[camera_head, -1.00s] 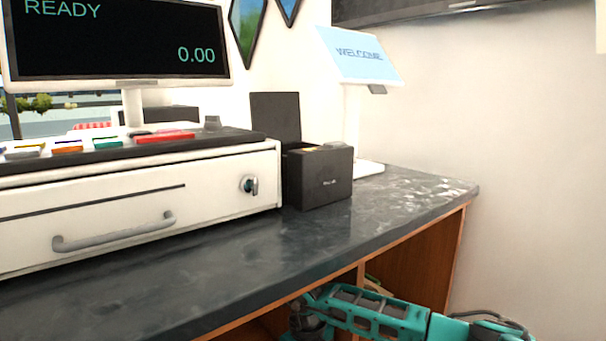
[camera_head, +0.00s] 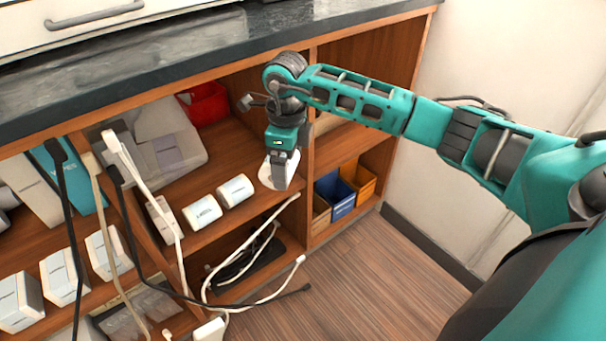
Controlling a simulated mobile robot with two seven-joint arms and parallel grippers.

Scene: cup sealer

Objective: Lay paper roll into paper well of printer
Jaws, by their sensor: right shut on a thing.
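My right gripper (camera_head: 281,178) reaches into the open shelf under the counter from the right. It points down and is shut on a white paper roll (camera_head: 266,176) at the shelf's front edge, partly hidden behind the fingers. Whether the roll touches the shelf is hard to tell. My left gripper is not in view.
A grey machine (camera_head: 160,148) and a red bin (camera_head: 205,103) stand deeper on the shelf. White and black cables (camera_head: 150,190) hang in front at the left. The wooden divider (camera_head: 308,150) is close to the gripper's right. The dark counter (camera_head: 200,50) overhangs above.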

